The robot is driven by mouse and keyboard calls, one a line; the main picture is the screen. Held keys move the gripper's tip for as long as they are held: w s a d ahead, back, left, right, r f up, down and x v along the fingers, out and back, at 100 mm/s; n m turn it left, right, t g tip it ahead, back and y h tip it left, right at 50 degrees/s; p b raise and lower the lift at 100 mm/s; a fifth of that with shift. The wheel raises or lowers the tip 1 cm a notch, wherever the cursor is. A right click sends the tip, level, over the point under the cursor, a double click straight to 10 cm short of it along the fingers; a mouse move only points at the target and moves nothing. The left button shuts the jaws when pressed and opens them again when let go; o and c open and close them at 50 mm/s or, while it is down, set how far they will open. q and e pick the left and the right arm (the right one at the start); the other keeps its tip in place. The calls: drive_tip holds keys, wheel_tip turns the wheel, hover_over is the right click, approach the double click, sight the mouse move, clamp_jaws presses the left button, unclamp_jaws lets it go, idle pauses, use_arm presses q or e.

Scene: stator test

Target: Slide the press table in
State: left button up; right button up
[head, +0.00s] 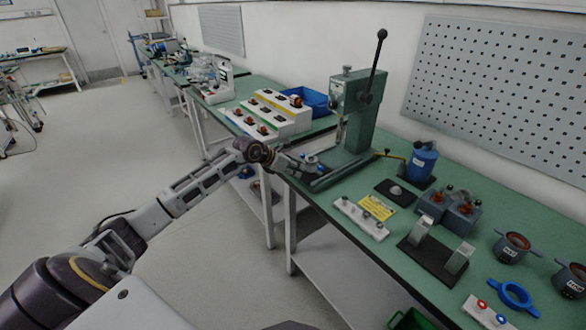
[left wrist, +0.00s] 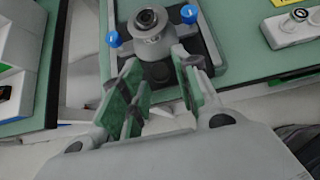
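The green arbor press (head: 358,110) stands on the green workbench, with its long lever and black knob raised. The press table shows in the left wrist view (left wrist: 205,50) as a grey sliding plate carrying a round grey fixture (left wrist: 150,30) with a dark bore and blue knobs at its sides. In the head view it is at the front of the press base and partly hidden by my gripper. My left gripper (head: 303,166) is at the press table's front. In the left wrist view its green-padded fingers (left wrist: 160,88) are apart, with nothing clearly between them. My right gripper is out of view.
White stepped racks (head: 272,112) and a blue bin (head: 313,101) stand left of the press. A blue-topped device (head: 421,160), a yellow label (head: 377,206), a white strip holder (head: 360,218) and a black stand (head: 432,262) lie to the right.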

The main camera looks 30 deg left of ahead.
sight(314, 160)
use_arm(q)
drive_tip(key=shift+w+f, duration=0.15)
idle(0.3)
drive_tip(key=c, duration=0.5)
drive_tip(key=shift+d, duration=0.1)
drive_tip(key=shift+w+d+b, duration=0.25)
drive_tip(key=shift+w+d, duration=0.25)
drive_tip(key=shift+w, duration=0.8)
drive_tip(key=shift+w+d+b, duration=0.3)
drive_tip(key=shift+w+d, duration=0.25)
drive_tip(key=shift+w, duration=0.75)
drive_tip(key=shift+w+d+b, duration=0.25)
drive_tip(key=shift+w+d, duration=0.25)
drive_tip(key=shift+w, duration=0.8)
drive_tip(key=shift+w+d+b, duration=0.25)
drive_tip(key=shift+w+d, duration=0.1)
drive_tip(key=shift+w, duration=0.5)
drive_tip(key=shift+w+d+b, duration=0.2)
drive_tip(key=shift+w+d, duration=0.15)
drive_tip(key=shift+w, duration=0.55)
drive_tip(key=shift+w+d+b, duration=0.25)
drive_tip(key=shift+w+d, duration=0.1)
drive_tip(key=shift+w, duration=0.5)
drive_tip(key=o, duration=0.5)
